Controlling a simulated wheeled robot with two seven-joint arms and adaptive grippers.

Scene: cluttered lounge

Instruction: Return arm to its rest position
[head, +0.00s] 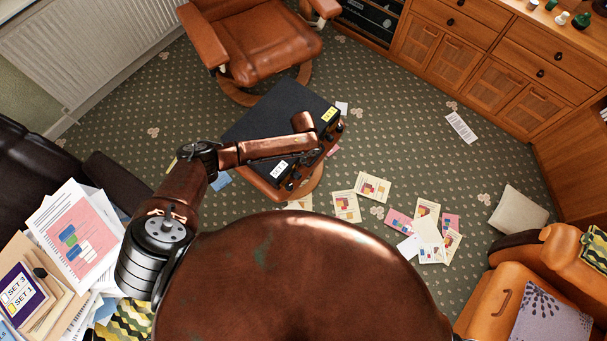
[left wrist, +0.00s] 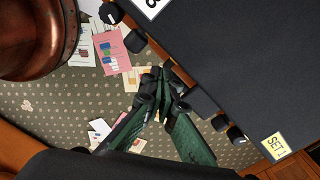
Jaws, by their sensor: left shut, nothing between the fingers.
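My left arm (head: 265,148) comes in from the left in the head view, bent at the elbow, its forearm lying across the view above a black box. My left gripper (head: 312,157) is near the box's knobbed front edge, small and partly hidden there. In the left wrist view its dark green fingers (left wrist: 160,78) are together and empty, beside the row of knobs. I cannot tell whether they touch the box. My right gripper is in neither view.
The black box (head: 262,110), with knobs and labels, sits on a brown footstool (head: 262,187). A leather armchair (head: 260,45) stands behind it. Papers (head: 425,225) litter the carpet. Wooden cabinets (head: 490,50) line the right; an orange chair (head: 495,300) is at lower right.

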